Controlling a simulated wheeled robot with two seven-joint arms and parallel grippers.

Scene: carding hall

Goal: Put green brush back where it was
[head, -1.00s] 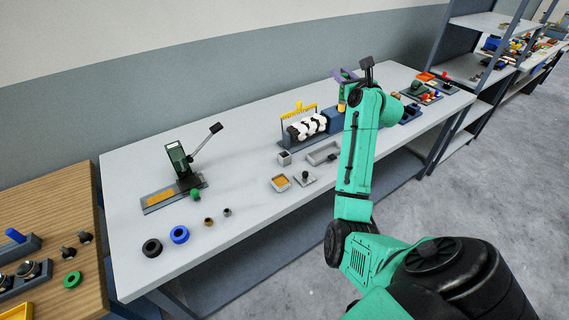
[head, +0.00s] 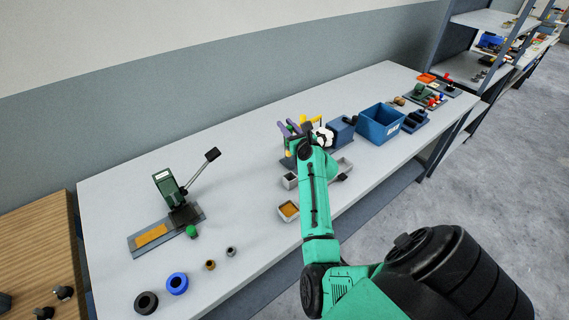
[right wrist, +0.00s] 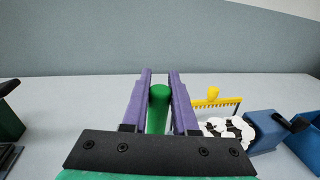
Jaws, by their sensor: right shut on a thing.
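The green brush (right wrist: 158,110) stands upright between the purple fingers of my right gripper (right wrist: 160,90) in the right wrist view; only a green rounded handle shows. The gripper is shut on it. In the head view, the right gripper (head: 287,128) is over the back middle of the light grey table, at the left end of the machine with white fleece, partly covering it. The lower end of the brush is hidden. My left gripper is not in view.
The yellow comb (right wrist: 217,100) and white fleece (right wrist: 228,129) are right of the gripper. A blue bin (head: 381,127) stands farther right. A green lever press (head: 169,188) stands left. Rings and small trays lie in front; the table between press and gripper is clear.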

